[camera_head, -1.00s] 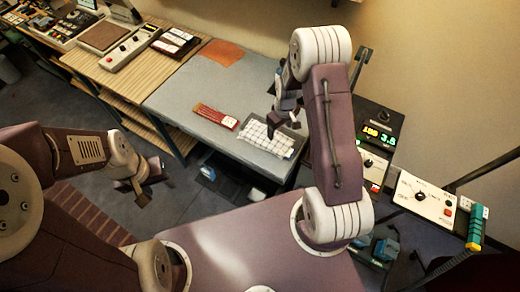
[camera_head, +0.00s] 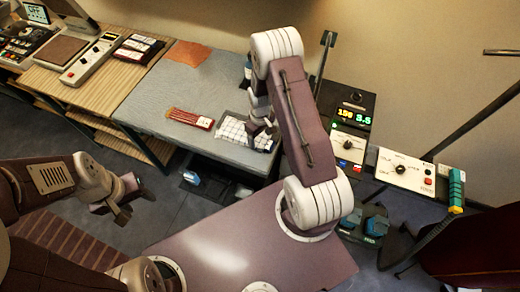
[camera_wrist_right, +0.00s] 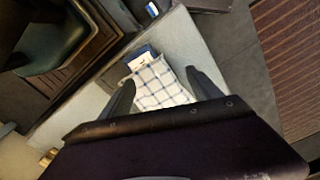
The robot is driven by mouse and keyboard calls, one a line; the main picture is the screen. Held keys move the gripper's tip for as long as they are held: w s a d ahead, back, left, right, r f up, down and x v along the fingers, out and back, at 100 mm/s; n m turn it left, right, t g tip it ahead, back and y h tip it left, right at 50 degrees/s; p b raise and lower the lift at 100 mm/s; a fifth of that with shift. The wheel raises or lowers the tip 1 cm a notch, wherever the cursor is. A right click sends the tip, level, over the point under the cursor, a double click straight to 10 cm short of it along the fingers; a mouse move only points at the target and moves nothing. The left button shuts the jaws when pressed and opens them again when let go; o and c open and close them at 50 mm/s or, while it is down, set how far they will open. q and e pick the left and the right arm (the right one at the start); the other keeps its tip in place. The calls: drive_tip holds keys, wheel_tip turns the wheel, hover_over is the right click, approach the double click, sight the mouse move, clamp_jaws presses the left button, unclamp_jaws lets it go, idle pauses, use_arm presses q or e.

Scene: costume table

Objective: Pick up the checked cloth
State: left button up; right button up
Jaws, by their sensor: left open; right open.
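The blue-and-white checked cloth (camera_head: 232,130) lies on a dark tray near the front right end of the grey table (camera_head: 185,92). My right gripper (camera_head: 262,128) is over the cloth's right side in the head view and hides part of it. In the right wrist view the cloth (camera_wrist_right: 160,84) shows between the two spread fingers of the right gripper (camera_wrist_right: 160,80), with nothing held. I cannot tell the height of the fingers above it. My left gripper (camera_head: 126,198) is open and empty, off the table at the left, over the floor.
A red packet (camera_head: 190,118) lies left of the cloth. An orange sheet (camera_head: 189,53) is at the table's back. A bottle (camera_head: 247,66) stands partly behind my right arm. Instrument boxes (camera_head: 352,125) stand at the right. A wooden bench (camera_head: 105,75) adjoins the table's left side.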

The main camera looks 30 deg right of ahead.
sight(260, 146)
wheel_tip(260, 146, down, 4)
drive_tip(key=shift+f+b, duration=0.2)
drive_tip(key=shift+b, duration=0.95)
use_arm(q)
wheel_tip(260, 146, down, 3)
drive_tip(key=shift+f, duration=0.15)
use_arm(e)
drive_tip(key=shift+r, duration=0.1)
drive_tip(key=c, duration=0.5)
clamp_jaws()
drive_tip(key=shift+a, duration=0.1)
